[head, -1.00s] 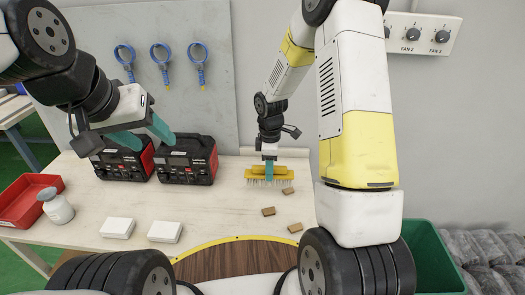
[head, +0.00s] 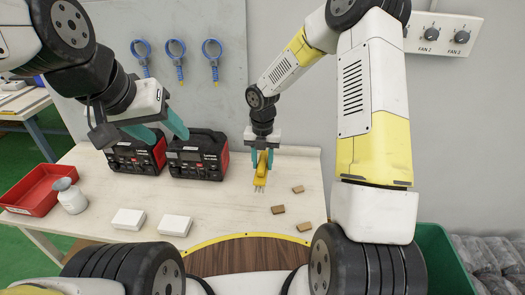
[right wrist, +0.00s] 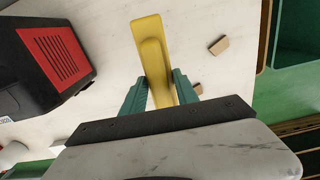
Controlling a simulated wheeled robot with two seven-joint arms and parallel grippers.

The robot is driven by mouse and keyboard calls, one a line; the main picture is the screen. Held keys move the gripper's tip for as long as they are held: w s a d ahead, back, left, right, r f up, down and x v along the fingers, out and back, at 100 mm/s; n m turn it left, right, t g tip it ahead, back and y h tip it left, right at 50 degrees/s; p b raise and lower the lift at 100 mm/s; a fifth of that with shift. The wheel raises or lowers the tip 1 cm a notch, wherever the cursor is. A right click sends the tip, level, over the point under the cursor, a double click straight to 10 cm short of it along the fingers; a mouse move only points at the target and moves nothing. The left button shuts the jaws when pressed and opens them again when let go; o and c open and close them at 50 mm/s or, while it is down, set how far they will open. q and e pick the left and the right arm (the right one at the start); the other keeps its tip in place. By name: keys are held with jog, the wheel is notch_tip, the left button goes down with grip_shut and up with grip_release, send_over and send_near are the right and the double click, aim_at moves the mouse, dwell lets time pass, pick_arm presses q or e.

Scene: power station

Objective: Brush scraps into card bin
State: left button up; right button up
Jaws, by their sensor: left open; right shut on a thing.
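My right gripper (head: 262,160) is shut on a yellow brush (head: 262,172), held over the table with its bristles down. The brush now points along the arm and also shows between the fingers in the right wrist view (right wrist: 155,55). Three brown scraps lie to the right of the brush: one nearest (head: 278,209), one farther back (head: 298,189), one near the front edge (head: 304,226). The green bin (head: 440,262) stands at the right, partly behind my right arm. My left gripper (head: 160,128) is open and empty, in front of the black and red units.
Two black and red units (head: 198,155) stand at the back left of the table (head: 240,205). Grey sacks (head: 490,255) lie beyond the bin.

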jog(key=shift+a+f+n, duration=0.1)
jog(key=shift+f+n, duration=0.1)
jog(key=shift+n, duration=0.1)
jog(key=shift+f, duration=2.55)
jog(key=s+d, duration=0.2)
jog(key=d, duration=0.9)
jog(key=s+d, duration=0.2)
jog(key=d, duration=1)
jog(key=shift+s+d, duration=0.3)
jog(key=shift+s, duration=0.05)
notch_tip(320, 180, up, 7)
jog(key=shift+f, duration=0.1)
dwell(0.4)
